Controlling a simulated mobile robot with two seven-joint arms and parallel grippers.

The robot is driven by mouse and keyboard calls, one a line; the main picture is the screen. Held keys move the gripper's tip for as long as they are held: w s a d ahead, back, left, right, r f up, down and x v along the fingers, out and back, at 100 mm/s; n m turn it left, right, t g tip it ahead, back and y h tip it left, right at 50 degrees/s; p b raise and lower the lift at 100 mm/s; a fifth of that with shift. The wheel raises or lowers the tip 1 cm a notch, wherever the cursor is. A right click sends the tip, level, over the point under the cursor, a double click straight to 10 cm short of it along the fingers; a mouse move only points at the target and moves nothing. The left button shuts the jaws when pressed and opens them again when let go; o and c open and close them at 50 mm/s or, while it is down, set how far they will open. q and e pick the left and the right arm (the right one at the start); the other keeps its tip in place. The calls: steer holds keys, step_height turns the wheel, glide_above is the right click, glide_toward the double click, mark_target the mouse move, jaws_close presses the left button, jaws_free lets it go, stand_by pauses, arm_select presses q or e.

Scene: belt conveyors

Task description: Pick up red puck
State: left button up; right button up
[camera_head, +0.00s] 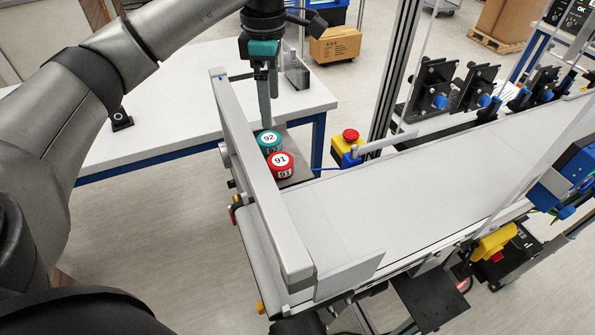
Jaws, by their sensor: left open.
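The red puck (281,166), labelled 91, sits upright on a small grey platform (299,178) beside the near end of the belt conveyor. A green puck (268,141), labelled 92, stands directly behind it. My left gripper (266,122) points down from the top of the view, with its fingertips just above or behind the green puck. It is open and holds nothing; its fingers overlap in this view, so the exact gap is hidden. The red puck is apart from it, nearer the camera. My right gripper is not in view.
A grey guard rail (259,185) runs along the conveyor's left side, close to the pucks. The white conveyor belt (420,190) is empty. A yellow box with a red emergency button (350,136) stands right of the pucks. A white table (190,95) lies behind.

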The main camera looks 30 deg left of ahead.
arm_select(q)
steer(key=f, duration=0.2)
glide_above(280, 160)
step_height(280, 160, down, 8)
steer(key=shift+a+f, duration=0.1)
steer(key=shift+f, duration=0.05)
steer(key=shift+f+p, duration=0.35)
steer(key=shift+f, duration=2.75)
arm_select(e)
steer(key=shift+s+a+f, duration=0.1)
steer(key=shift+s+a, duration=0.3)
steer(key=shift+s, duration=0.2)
arm_select(q)
steer(key=shift+c, duration=0.2)
steer(key=shift+r, duration=0.1)
steer(key=c, duration=1.3)
